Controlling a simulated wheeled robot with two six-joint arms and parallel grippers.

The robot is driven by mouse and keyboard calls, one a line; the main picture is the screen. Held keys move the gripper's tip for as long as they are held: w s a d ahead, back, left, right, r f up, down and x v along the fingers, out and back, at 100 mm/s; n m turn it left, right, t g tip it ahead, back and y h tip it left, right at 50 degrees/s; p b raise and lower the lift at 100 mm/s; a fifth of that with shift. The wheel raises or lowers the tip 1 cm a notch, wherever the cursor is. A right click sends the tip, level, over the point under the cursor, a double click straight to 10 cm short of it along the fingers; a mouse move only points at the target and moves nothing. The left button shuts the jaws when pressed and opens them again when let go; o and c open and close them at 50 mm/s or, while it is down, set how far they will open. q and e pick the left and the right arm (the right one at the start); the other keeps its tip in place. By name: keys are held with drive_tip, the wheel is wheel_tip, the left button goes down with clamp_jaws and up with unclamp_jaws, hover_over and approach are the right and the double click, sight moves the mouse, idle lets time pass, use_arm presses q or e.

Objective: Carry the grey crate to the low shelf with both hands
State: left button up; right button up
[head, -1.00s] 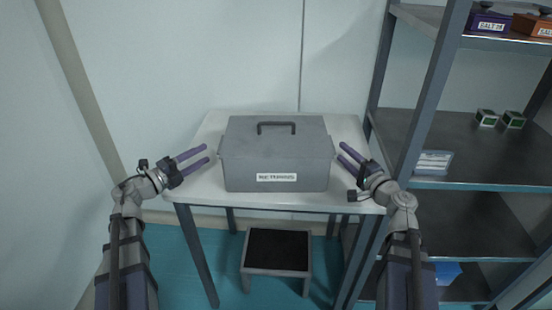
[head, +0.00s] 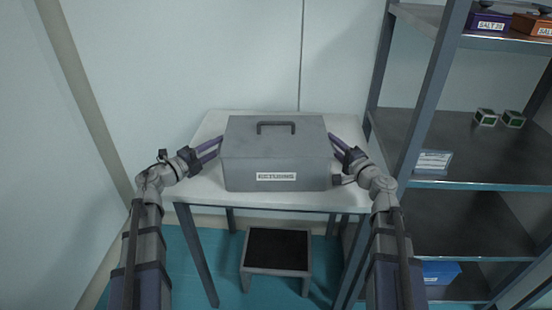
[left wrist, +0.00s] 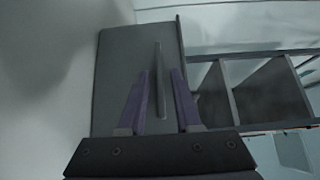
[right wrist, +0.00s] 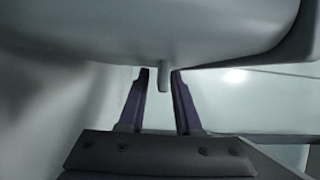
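The grey crate (head: 276,152), with a top handle and a RETURNS label, sits upright on the white table (head: 207,190). My left gripper (head: 219,146) is at its left side; in the left wrist view its open fingers (left wrist: 160,74) stand either side of a thin grey strip on the crate. My right gripper (head: 334,142) is at the right side; in the right wrist view its open fingers (right wrist: 161,72) have a small grey tab of the crate between their tips. Neither gripper visibly grips. A rack with several shelves stands at right, including a low shelf (head: 465,225).
A stool with a black top (head: 278,250) stands under the table's front edge. The rack's post (head: 432,95) rises close to the table's right. Higher shelves hold labelled bins (head: 490,22) and small green-and-white boxes (head: 486,117). A blue box (head: 440,272) lies at the bottom.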

use_arm(q)
clamp_jaws()
use_arm(e)
clamp_jaws()
idle(0.9)
